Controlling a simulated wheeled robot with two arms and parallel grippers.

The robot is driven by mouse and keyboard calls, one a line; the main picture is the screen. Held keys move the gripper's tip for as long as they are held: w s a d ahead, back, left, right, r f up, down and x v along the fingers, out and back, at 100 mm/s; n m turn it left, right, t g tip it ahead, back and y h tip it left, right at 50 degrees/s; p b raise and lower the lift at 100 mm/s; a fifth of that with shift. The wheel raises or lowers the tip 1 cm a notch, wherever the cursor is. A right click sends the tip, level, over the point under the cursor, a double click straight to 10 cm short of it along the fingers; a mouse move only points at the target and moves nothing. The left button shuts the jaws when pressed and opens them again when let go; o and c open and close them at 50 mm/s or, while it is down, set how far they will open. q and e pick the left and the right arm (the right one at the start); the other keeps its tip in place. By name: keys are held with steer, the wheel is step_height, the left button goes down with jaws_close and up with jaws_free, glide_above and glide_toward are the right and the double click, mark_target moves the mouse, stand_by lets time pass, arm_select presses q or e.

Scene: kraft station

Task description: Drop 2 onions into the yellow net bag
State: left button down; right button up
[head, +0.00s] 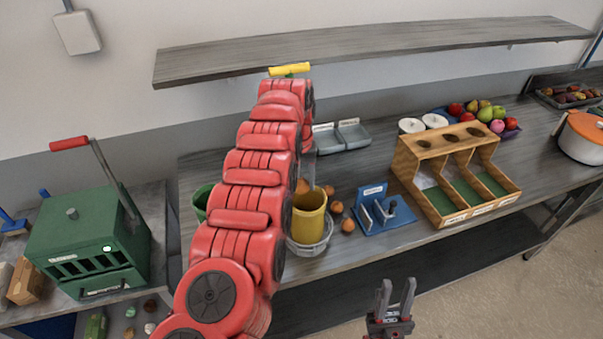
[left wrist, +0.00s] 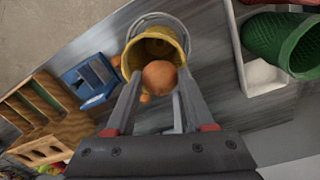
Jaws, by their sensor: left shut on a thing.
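My left gripper (left wrist: 159,76) is shut on an orange-brown onion (left wrist: 158,74), held between its fingertips in front of the mouth of the yellow net bag (left wrist: 132,54). In the head view the yellow net bag (head: 308,222) stands open in a wire holder on the table, and my red left arm covers part of the area beside it. Other onions lie on the table to its right, one (head: 336,207) close by and another (head: 348,225) nearer the front. The bag's inside is mostly hidden. My right gripper (head: 396,290) is open and empty in front of the table.
A blue labelled stand (head: 380,212) is right of the bag, then a wooden compartment box (head: 440,150). A green net bag (left wrist: 285,42) stands on the other side. Grey trays (head: 341,136) lie behind. A green machine (head: 85,240) is at left. A shelf (head: 370,45) hangs above.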

arm_select(q)
steer(key=shift+s, duration=0.1)
steer(key=c, duration=0.5)
jaws_free()
steer(key=o, duration=0.3)
